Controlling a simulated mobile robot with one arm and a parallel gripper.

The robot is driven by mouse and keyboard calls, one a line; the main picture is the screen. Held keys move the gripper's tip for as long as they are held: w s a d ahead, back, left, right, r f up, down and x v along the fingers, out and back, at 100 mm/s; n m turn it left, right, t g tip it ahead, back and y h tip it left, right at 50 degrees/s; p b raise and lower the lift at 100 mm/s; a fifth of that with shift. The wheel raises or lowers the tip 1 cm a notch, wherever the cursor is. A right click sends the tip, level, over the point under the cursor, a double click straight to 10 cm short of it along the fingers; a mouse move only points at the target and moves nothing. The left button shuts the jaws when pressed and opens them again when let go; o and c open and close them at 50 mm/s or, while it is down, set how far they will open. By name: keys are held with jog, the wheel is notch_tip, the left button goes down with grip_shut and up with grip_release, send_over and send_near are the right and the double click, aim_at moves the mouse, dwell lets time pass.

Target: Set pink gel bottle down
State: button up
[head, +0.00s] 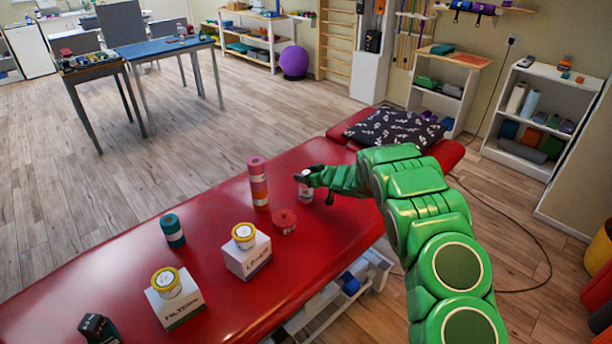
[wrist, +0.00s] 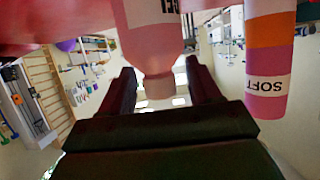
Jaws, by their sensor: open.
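The pink gel bottle (head: 305,191), with a white label, stands upright on the red treatment table (head: 215,205), near its middle. In the wrist view, which is upside down, the bottle (wrist: 150,38) shows pink with a white label, and its narrow top lies between my fingers. My gripper (head: 306,176) is at the bottle's top. In the wrist view the dark fingers of my gripper (wrist: 160,95) are apart, one on each side of the bottle's neck, with gaps visible. The bottle's base is out of the wrist view.
A pink and orange roll (head: 258,185) stands left of the bottle, with a low red roll (head: 284,221) in front. White boxes with yellow-lidded jars (head: 247,256) and a teal roll (head: 172,231) stand nearer. A patterned pillow (head: 394,130) lies at the far end.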

jog(key=v, duration=1.2)
dwell(0.4)
jog(key=s+d+r+m+t+h, duration=0.1)
jog(key=s+d+r+m+h, duration=0.15)
jog(key=d+r+h, duration=0.4)
jog(key=s+d+r+m+h, duration=0.2)
jog(key=d+r+m+h, duration=0.1)
jog(key=d+r, duration=0.65)
jog(key=s+d+r+m+g+h, duration=0.25)
jog(key=s+d, duration=0.25)
jog(key=s, duration=0.4)
jog(key=s+a+g, duration=0.3)
jog(key=s, duration=1.3)
jog(key=s+a+r+g+y, duration=0.1)
jog(key=s+a+g, duration=0.2)
jog(key=s, duration=1.3)
jog(key=s+a+r+m+g+y, duration=0.1)
jog(key=s+a+g, duration=0.2)
jog(key=s, duration=1.3)
jog(key=shift+s+a+g, duration=0.3)
jog(key=shift+a+g, duration=0.05)
jog(key=shift+a, duration=0.3)
